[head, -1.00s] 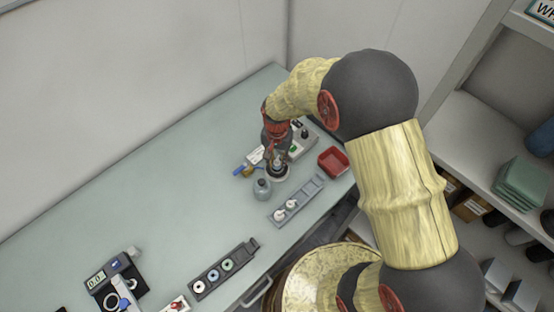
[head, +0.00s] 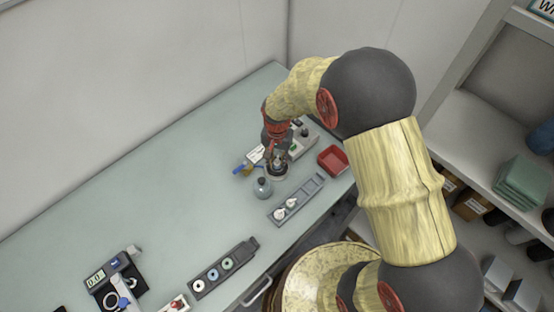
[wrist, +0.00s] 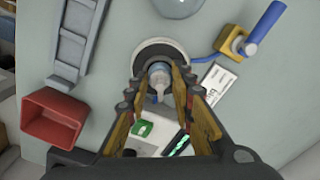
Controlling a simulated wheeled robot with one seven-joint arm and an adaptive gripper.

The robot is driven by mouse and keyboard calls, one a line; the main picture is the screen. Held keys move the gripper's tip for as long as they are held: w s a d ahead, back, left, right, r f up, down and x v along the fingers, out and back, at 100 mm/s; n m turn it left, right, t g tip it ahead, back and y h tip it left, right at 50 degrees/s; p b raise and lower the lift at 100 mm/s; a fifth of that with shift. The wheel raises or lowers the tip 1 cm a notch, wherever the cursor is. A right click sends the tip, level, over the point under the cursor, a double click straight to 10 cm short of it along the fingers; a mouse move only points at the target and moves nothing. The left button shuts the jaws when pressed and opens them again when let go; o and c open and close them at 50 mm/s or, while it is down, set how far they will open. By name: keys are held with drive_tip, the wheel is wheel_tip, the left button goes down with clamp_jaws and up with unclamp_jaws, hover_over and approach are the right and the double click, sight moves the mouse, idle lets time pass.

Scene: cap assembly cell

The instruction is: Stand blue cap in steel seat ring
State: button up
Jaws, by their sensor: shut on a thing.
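My gripper (head: 278,160) points down over the far right of the bench. In the wrist view my gripper (wrist: 160,80) has its fingers closed on the small pale-blue cap (wrist: 158,71). The seat ring (wrist: 139,54) shows as a light rim around a dark middle, directly below the fingertips. In the head view the ring (head: 270,177) is partly hidden by my gripper. The cap lies over the ring's dark middle in the wrist view. I cannot tell whether it touches the seat.
A grey slotted tray (head: 314,187) with white pieces and a red bin (head: 333,161) lie to the right. A blue-handled tool (wrist: 265,22) lies near the ring. The bench's middle is clear.

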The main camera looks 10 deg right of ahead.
drive_tip(key=shift+f, duration=0.1)
drive_tip(key=o, duration=0.6)
drive_tip(key=shift+o, duration=0.7)
drive_tip(key=shift+r+p, duration=2.35)
drive_tip(key=shift+r, duration=1.2)
